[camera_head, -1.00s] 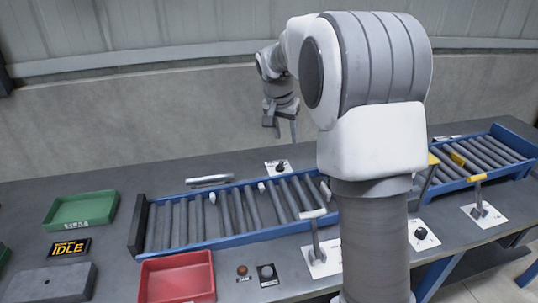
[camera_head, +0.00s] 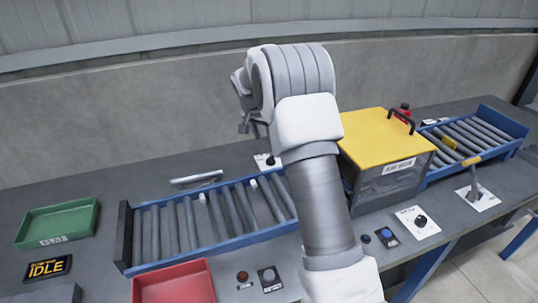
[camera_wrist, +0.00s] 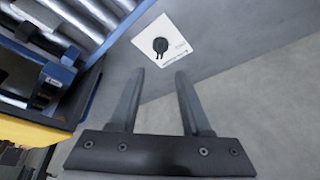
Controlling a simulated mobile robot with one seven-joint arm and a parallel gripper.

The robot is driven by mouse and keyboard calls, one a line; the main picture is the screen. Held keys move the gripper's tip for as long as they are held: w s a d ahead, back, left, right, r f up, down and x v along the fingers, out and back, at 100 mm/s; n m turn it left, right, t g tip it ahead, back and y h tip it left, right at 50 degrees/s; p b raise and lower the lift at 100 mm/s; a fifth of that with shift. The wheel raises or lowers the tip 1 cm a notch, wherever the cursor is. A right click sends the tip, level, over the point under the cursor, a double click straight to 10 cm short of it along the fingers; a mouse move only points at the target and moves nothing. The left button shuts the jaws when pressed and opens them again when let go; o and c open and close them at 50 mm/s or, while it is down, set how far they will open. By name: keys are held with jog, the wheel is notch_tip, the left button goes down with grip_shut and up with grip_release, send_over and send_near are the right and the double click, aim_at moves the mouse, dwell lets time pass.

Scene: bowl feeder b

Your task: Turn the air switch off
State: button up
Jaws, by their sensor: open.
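A black rotary knob on a white plate (camera_head: 264,161) sits behind the roller conveyor, partly hidden by my arm. What looks like the same knob shows in the wrist view (camera_wrist: 160,45), just beyond the fingertips. A second black knob on a white plate (camera_head: 418,221) is at the front right. The labels are too small to read surely, so I cannot tell which is the air switch. My gripper (camera_wrist: 159,72) is open and empty. In the head view my gripper (camera_head: 246,127) is small, above the back of the table and apart from the knob.
A blue roller conveyor (camera_head: 127,238) runs across the table. A yellow-topped box (camera_head: 378,132) stands right of my arm, with a red object (camera_head: 403,110) behind it. A green tray (camera_head: 97,215) and a red tray (camera_head: 212,282) lie left. A grey wall bounds the back.

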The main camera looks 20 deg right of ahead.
aim_at(270, 157)
jog(key=x, duration=1.1)
jog(key=shift+f, duration=0.1)
grip_shut()
